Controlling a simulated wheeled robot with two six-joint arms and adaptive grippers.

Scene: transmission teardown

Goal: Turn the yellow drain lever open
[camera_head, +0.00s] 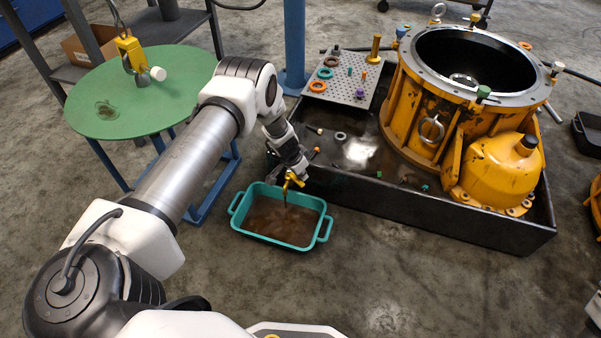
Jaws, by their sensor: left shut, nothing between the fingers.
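The yellow drain lever (291,181) is at the left end of the black drip tray, above the edge of a teal tub. My left gripper (299,170) is right at the lever, shut, with nothing held between its fingers. Whether the fingers touch the lever is too small to tell. A thin dark streak runs down from the lever toward the teal tub (326,229), and I cannot tell if it is fluid or a spout. Brown fluid lies in the tub. My right gripper is not in view.
The black tray (450,219) holds the large yellow transmission housing (424,107) and a perforated plate (343,94) with rings and pegs. A green round table (150,88) with a yellow hook (129,50) stands at upper left. The floor in front of the tub is clear.

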